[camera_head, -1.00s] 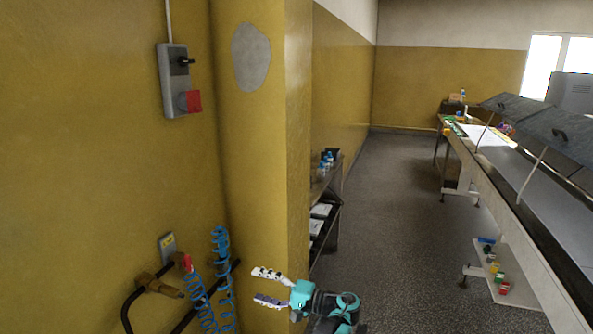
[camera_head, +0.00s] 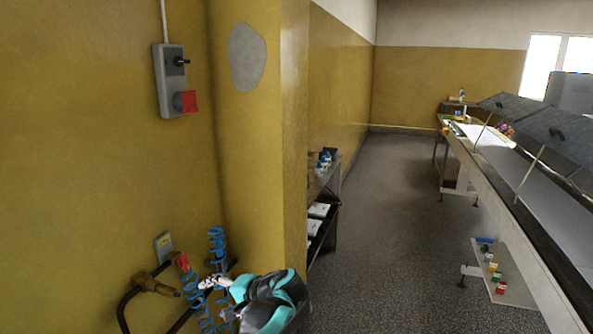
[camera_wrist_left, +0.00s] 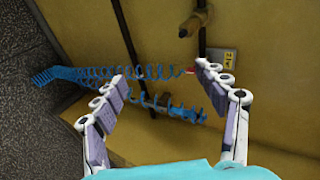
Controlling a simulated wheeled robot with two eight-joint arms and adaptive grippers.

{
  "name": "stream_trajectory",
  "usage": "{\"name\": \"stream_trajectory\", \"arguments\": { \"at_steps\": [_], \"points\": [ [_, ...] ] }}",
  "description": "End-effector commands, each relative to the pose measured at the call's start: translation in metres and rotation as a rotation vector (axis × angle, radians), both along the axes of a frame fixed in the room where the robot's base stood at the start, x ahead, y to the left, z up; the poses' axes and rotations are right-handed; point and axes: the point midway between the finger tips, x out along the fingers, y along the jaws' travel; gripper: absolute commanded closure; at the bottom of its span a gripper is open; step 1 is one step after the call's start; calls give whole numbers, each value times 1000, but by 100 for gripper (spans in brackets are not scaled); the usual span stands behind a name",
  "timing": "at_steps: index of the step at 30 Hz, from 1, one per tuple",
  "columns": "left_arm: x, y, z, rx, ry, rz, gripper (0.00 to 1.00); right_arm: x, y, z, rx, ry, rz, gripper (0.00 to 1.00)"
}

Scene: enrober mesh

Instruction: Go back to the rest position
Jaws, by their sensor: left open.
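My left gripper (camera_head: 214,299) is low in the head view, in front of the yellow wall and beside the blue coiled hoses (camera_head: 192,290). In the left wrist view the left gripper (camera_wrist_left: 158,80) has its two fingers wide apart, open. The blue coiled hoses (camera_wrist_left: 130,73) cross behind and between the fingers there. I cannot tell whether a finger touches them. Nothing is seen held. My right gripper is not in view.
A brown pipe fitting (camera_head: 152,283) with a black hose is at the lower left. A shelf rack (camera_head: 320,205) stands past the pillar. A long conveyor machine (camera_head: 500,185) lines the right. Clear floor (camera_head: 390,220) lies between.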

Motion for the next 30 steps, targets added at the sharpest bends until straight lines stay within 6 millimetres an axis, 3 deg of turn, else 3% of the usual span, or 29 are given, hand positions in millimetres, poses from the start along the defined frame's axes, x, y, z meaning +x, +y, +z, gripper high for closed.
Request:
{"name": "stream_trajectory", "arguments": {
  "at_steps": [3,8,12,18,24,30],
  "points": [
    [-47,18,-2,-172,3,-10,28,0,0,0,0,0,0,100],
    [-108,23,-14,-408,-23,-18,28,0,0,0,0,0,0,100],
    [-162,16,-28,-614,-76,-14,28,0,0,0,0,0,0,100],
    [-222,-6,-52,-879,-185,4,28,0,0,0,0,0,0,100],
    [-249,-22,-66,-1028,-267,22,28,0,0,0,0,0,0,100],
    [-253,-25,-68,-1056,-285,26,28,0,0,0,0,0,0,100]
  ]
}}
